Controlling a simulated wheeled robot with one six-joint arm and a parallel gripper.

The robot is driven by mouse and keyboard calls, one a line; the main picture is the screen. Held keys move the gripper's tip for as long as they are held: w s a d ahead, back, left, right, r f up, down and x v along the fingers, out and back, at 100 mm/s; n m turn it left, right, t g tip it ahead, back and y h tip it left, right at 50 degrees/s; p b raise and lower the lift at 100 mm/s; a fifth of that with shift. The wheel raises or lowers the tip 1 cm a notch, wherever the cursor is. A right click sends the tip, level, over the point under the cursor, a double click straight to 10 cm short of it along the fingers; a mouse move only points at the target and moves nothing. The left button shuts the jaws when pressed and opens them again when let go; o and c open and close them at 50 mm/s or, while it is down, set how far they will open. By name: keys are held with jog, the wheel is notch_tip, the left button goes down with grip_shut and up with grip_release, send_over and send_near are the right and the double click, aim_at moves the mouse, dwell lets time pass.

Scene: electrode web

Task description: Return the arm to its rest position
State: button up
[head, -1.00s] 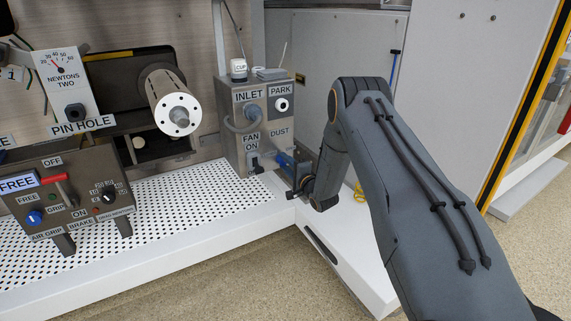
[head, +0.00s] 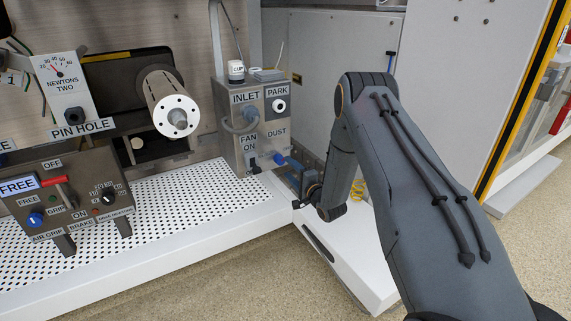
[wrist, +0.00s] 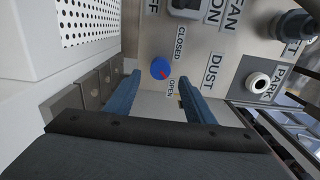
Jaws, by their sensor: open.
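My arm (head: 420,180) reaches in from the lower right in the head view and bends down at its elbow. My gripper (head: 301,183) is near the lower right of the grey dust box (head: 241,150). In the wrist view my gripper (wrist: 160,84) is open, with its two blue fingers apart and nothing visible between them. A blue knob (wrist: 160,67) sits on the box face beyond the fingertips, between CLOSED and OPEN labels. The knob also shows in the head view (head: 279,160).
A white perforated shelf (head: 180,205) and a control panel (head: 70,190) lie to the left. A roller (head: 172,100) projects above the shelf. A pale cabinet wall (head: 455,75) stands behind my arm. Open floor (head: 240,290) lies in front.

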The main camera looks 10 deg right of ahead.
jog(key=shift+v, duration=1.1)
